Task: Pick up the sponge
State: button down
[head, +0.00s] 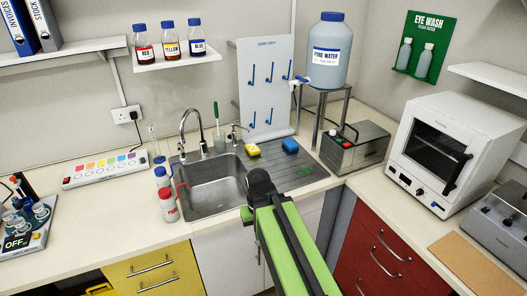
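I cannot tell which one the task means. My gripper (259,178) is the dark end of my green arm, over the sink's front right area. It appears nearer to me than both blocks and apart from them. Its fingers are too dark and small to show whether they are open, and I see nothing held in it.
The steel sink (212,187) has a tall faucet (191,130). A pegboard rack (266,90) rises behind the blocks. A water tank (328,65) on a stand and a grey bath (354,146) are to the right.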

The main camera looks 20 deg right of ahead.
aim_at(253, 150)
jog(key=z, duration=0.2)
jog(key=i, duration=0.5)
jog(key=u, duration=4.4)
jog(key=i, duration=0.1)
jog(key=z, duration=2.75)
jog(key=k, duration=1.05)
jog(key=z, duration=0.5)
jog(key=i, duration=1)
jog(key=u, duration=0.05)
